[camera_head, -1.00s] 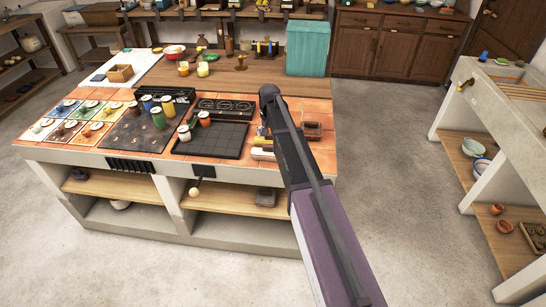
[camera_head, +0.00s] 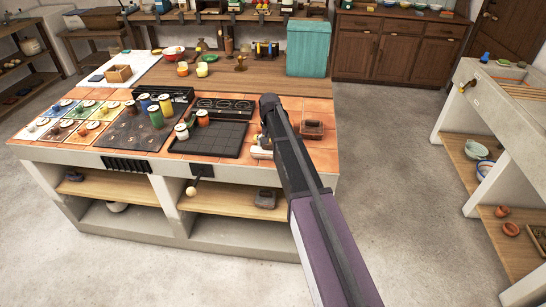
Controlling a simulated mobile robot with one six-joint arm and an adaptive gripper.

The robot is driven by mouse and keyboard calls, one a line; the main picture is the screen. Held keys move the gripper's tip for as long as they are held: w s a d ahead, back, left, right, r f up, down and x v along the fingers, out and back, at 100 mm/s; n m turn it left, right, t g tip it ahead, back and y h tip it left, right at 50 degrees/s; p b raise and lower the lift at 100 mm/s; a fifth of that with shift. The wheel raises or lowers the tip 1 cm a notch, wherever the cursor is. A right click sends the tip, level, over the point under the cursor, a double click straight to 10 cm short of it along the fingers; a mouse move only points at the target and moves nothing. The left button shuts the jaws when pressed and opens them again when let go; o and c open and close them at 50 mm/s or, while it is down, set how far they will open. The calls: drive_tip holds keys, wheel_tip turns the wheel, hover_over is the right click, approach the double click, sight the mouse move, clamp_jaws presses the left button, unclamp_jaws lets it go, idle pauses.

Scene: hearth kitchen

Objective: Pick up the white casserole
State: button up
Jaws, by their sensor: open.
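I cannot pick out the white casserole for certain. A small whitish rounded vessel (camera_head: 117,207) sits on the lowest shelf inside the island, mostly in shadow and cut off by the shelf above. A pale rounded pot (camera_head: 29,45) stands on the rack at the far left. My gripper (camera_head: 268,103) is at the far end of my dark arm, above the right part of the island top. It is small and dark here, open, with nothing seen in it. Both pale vessels are well to the left of it.
The tiled island (camera_head: 322,145) fills the middle, with a black tray (camera_head: 215,140), several jars and a teal box (camera_head: 309,48) on top. A concrete counter (camera_head: 510,115) with bowls on its shelf stands at the right. The floor (camera_head: 400,200) between them is clear.

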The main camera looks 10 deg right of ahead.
sight(270, 144)
idle(0.4)
drive_tip(key=c, duration=1)
drive_tip(key=shift+r, duration=0.2)
wheel_tip(270, 144, up, 4)
drive_tip(key=p, duration=0.4)
drive_tip(key=shift+f, duration=0.1)
drive_tip(key=s, duration=0.5)
drive_tip(key=s+a, duration=0.1)
drive_tip(key=s, duration=0.4)
drive_tip(key=s+a+p, duration=0.1)
drive_tip(key=s, duration=0.4)
drive_tip(key=shift+s+a+r, duration=0.1)
drive_tip(key=shift+s+r, duration=0.3)
